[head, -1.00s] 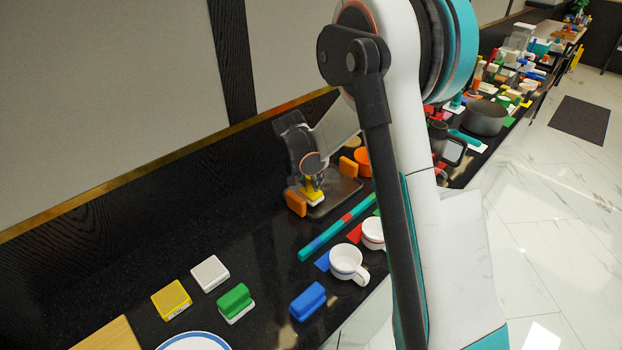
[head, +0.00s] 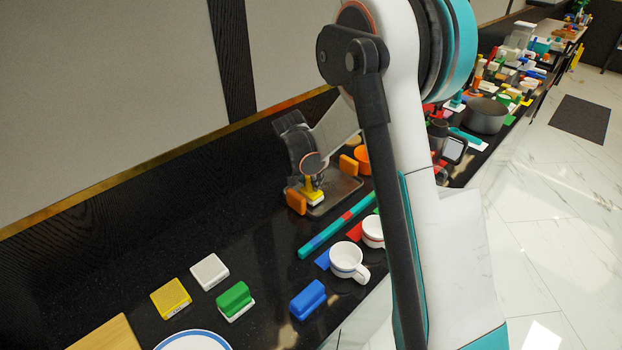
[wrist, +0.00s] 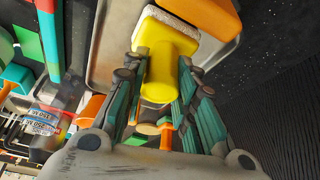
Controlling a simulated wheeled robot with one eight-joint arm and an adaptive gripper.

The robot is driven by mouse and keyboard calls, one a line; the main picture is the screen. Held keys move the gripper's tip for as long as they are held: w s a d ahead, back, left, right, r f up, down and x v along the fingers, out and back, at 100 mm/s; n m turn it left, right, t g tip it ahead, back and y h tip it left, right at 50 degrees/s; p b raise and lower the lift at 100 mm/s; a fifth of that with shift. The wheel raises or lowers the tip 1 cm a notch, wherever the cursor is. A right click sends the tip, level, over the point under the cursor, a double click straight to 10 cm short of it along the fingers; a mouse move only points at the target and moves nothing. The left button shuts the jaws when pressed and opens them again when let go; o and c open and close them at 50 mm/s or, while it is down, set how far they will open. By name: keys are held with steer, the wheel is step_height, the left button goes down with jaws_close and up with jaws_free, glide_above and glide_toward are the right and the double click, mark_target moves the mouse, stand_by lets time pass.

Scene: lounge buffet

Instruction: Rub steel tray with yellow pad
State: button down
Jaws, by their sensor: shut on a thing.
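The steel tray (head: 347,190) is a flat grey rectangle on the black counter, near the back wall. My gripper (head: 313,181) is over its left part, pointing down. It is shut on the yellow pad (head: 312,191), a yellow handle block with a pale scrubbing underside. In the wrist view the yellow pad (wrist: 165,52) sits between the fingers, its pale face toward the steel tray (wrist: 106,45). The pad is on or just above the tray; exact contact is hard to tell. My fingers hide part of the pad.
Orange blocks (head: 296,201) (head: 348,164) stand at the tray's left and far edges. A teal and red bar (head: 335,226) lies in front of it. White mugs (head: 346,261), a blue block (head: 308,299), a green block (head: 234,299) and a yellow block (head: 171,298) are nearer.

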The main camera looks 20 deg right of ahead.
steer(key=shift+f, duration=0.2)
